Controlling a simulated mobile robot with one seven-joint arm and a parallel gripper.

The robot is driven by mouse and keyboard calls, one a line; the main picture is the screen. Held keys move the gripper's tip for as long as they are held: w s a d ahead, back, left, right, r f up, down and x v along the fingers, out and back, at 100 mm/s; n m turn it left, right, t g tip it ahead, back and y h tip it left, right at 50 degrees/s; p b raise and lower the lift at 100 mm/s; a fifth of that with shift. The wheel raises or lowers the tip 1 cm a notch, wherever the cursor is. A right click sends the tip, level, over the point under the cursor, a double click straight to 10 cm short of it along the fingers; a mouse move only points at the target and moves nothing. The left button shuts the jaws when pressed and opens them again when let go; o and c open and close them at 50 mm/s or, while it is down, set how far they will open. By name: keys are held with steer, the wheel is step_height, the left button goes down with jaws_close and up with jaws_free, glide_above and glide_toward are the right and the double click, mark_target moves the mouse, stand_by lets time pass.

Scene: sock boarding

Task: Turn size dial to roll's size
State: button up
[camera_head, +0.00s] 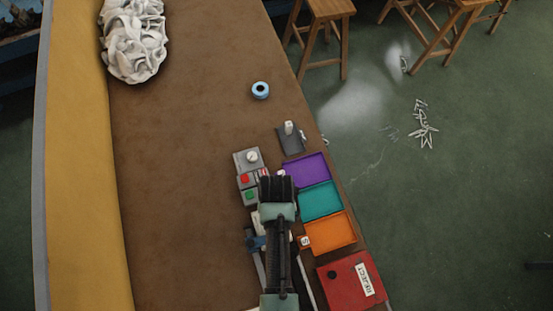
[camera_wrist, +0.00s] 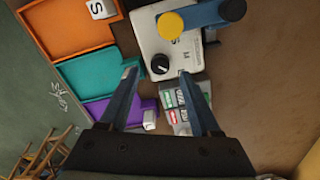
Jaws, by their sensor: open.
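In the wrist view, a round black dial (camera_wrist: 160,64) with a white mark sits on a pale grey plate (camera_wrist: 150,32) bearing the letters S and M. My gripper (camera_wrist: 158,72) is open and empty, its fingertips on either side of the dial in the picture; I cannot tell whether they touch it. In the head view, my gripper (camera_head: 278,188) covers the dial's area. A light blue ring-shaped roll (camera_head: 260,90) lies on the brown table (camera_head: 180,170), away from my gripper. No size mark on it is readable.
A grey button box (camera_head: 247,174) with a white knob, red and green buttons stands beside my gripper. Purple (camera_head: 306,170), teal (camera_head: 320,201) and orange (camera_head: 332,233) trays and a red REJECT box (camera_head: 350,281) line the right edge. A whitish cloth heap (camera_head: 134,40) lies far left.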

step_height(320, 180, up, 10)
steer(key=shift+f+b, duration=0.15)
steer(key=shift+b, duration=0.2)
stand_by(0.4)
